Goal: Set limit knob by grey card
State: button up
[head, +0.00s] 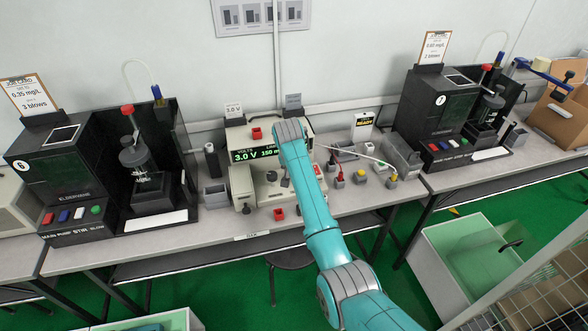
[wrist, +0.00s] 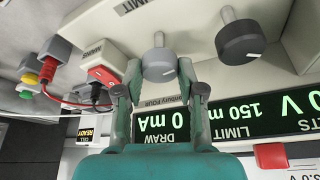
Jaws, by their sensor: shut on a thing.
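The bench power supply (head: 240,135) stands mid-bench. Its green display (head: 255,155) reads 3.0 V and 150 m-something. In the wrist view, upside down, the display (wrist: 240,110) shows limit 150 m-something and draw 0 mA. A grey card (head: 293,100) stands on top of the supply, its writing too small to read. In the head view my arm hides the gripper and knob.
A white 3.0 V card (head: 233,108) stands left of the grey card. Leads with red and yellow plugs (head: 360,178) and a READY sign (head: 363,120) are to the right. Black testers stand at left (head: 65,185) and right (head: 435,115).

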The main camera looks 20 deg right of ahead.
jog(key=shift+m+h, duration=0.3)
jog(key=shift+m, duration=0.5)
jog(key=shift+g, duration=0.3)
jog(key=o, duration=1.1)
jog(key=shift+o, duration=0.2)
jog(key=v, duration=1.2)
jog(key=shift+s+a+f, duration=0.1)
jog(key=shift+f, duration=0.05)
